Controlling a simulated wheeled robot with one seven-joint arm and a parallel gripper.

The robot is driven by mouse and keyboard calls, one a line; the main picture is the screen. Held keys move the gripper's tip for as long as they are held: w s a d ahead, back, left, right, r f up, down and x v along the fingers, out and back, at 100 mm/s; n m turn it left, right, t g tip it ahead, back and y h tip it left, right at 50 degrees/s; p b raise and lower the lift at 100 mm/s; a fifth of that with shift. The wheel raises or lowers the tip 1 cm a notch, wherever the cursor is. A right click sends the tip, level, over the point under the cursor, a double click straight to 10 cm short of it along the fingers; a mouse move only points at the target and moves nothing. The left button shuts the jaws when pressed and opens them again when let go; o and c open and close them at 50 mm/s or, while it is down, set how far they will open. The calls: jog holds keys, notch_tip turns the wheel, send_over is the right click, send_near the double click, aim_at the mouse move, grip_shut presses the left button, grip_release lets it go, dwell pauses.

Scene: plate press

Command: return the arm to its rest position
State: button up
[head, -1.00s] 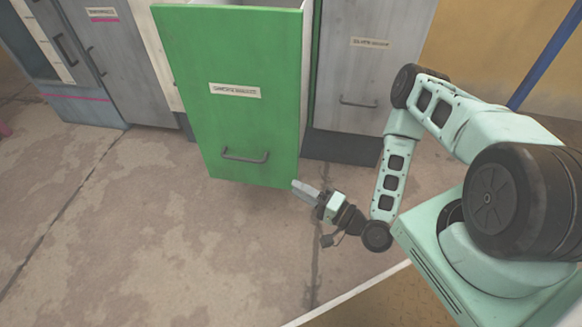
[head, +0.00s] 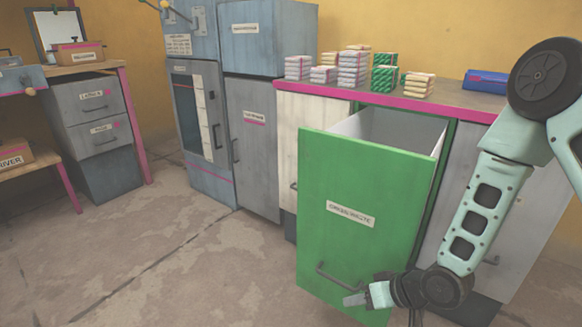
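My gripper (head: 357,299) is at the lower right of the head view, in front of the lower part of the green waste drawer (head: 335,180). Its fingers point left, close below the right end of the drawer's handle (head: 338,279). I cannot tell whether they touch it. The fingers look close together, but they are too small to tell open from shut, and nothing shows held. My arm is bent, coming down from the right edge past the drawer's right side. The green drawer is pulled out, and its pale inside shows from above.
A counter (head: 390,98) with a pink edge carries several wrapped stacks (head: 352,68) and a blue case (head: 486,81). Grey-blue cabinets (head: 252,140) stand left of the drawer. A grey drawer unit (head: 98,125) and bench are at far left. The floor at left is clear.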

jog(key=s+a+r+n+g+h+p, duration=0.15)
jog(key=s+r+n+g+h, duration=0.45)
jog(key=s+r, duration=1.7)
notch_tip(320, 180, up, 35)
jog(key=w+m+t+p, duration=0.1)
jog(key=p, duration=3.4)
jog(key=shift+w+r+m+h, duration=0.2)
jog(key=shift+m+h, duration=0.1)
jog(key=shift+m, duration=0.1)
